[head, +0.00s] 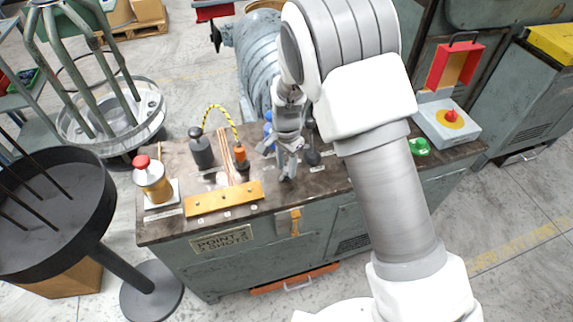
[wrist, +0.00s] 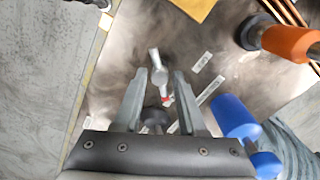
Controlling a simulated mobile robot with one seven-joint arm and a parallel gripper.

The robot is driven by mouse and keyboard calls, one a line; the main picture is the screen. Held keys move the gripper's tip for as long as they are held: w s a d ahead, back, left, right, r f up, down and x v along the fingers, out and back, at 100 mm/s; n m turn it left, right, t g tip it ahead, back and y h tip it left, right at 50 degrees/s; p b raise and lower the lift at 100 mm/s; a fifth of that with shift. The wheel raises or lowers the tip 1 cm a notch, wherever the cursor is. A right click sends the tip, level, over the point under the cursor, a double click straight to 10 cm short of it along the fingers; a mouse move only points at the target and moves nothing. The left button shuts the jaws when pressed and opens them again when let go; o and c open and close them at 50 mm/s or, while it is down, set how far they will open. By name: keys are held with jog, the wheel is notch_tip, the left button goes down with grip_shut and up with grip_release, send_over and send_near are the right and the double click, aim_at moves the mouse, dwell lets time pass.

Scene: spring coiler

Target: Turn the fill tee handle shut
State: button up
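My gripper (head: 280,160) is above the worktop of the green-grey bench (head: 190,262), pointing down. In the wrist view my gripper (wrist: 160,76) is open, its two fingers apart. A small light-grey metal tee handle (wrist: 157,62) shows between and just beyond the fingertips, with a small red mark beside its lower end. I see no clear contact between the fingers and the handle. A dark round knob (wrist: 153,117) lies between the fingers, nearer the palm. In the head view I cannot pick out the handle apart from my gripper.
A blue fitting (wrist: 235,118) stands close right of the fingers, with an orange-collared fitting (wrist: 288,43) farther off. An emergency-stop box (head: 446,122) is right.

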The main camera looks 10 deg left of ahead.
grip_shut()
jog(key=n+b, duration=0.1)
jog(key=n, duration=0.3)
jog(key=shift+n, duration=0.3)
jog(key=n, duration=0.4)
jog(key=shift+n+b, duration=0.3)
jog(key=shift+b, duration=0.1)
jog(key=n, duration=0.4)
jog(key=shift+n, duration=2.3)
